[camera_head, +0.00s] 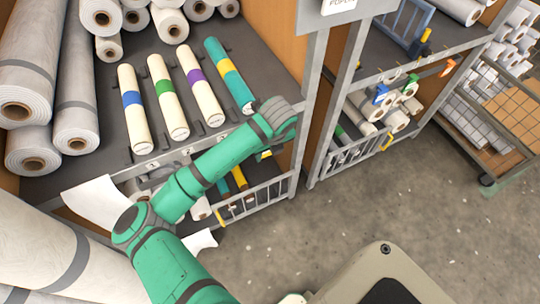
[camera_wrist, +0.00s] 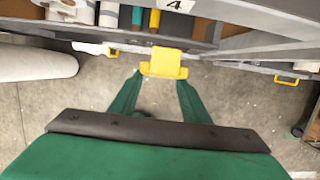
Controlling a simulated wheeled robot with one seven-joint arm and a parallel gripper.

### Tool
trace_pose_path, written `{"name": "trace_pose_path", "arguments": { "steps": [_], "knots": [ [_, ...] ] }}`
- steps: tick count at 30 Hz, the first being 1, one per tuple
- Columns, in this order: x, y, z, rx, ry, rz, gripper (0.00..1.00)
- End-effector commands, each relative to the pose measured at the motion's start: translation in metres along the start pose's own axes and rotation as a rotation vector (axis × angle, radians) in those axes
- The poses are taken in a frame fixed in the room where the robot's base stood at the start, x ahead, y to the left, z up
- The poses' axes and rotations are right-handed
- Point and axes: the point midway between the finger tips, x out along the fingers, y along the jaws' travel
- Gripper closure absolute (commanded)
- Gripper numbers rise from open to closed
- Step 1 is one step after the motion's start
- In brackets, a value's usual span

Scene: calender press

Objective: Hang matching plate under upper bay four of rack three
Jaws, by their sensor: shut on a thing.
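A yellow plate (camera_wrist: 163,63) is between the two green fingers of my gripper (camera_wrist: 158,78) in the wrist view; the gripper is shut on it. The plate is just below the dark front rail of the rack; whether they touch I cannot tell. A white label with a 4 (camera_wrist: 176,4) marks the shelf edge above it. In the head view my arm hides most of the gripper and plate at the right end of the rack shelf (camera_head: 105,158). The rightmost roll there is teal with a yellow band (camera_head: 229,72). Its neighbours have purple, green and blue bands.
Teal and orange-brown rolls (camera_head: 239,177) lie in the lower level behind a wire guard. A grey upright (camera_head: 311,80) with a sign stands right of the shelf. Another rack holds blue, green and orange clips (camera_head: 447,68). Grey floor (camera_head: 370,210) is free at front right.

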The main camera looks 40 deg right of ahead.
Motion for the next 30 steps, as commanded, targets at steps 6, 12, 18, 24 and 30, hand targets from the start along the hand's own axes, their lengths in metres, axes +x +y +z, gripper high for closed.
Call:
{"name": "trace_pose_path", "arguments": {
  "steps": [6, 12, 18, 24, 30],
  "knots": [
    [0.003, 0.0, 0.013, -0.001, -0.001, -0.001, 0.83],
    [0.006, 0.0, 0.025, 0.0, 0.0, 0.0, 0.83],
    [0.015, 0.0, 0.024, 0.0, 0.001, -0.002, 0.83],
    [0.022, 0.0, 0.022, 0.0, 0.001, -0.001, 0.83],
    [0.024, 0.0, 0.022, 0.0, 0.0, 0.0, 0.83]
  ]
}}
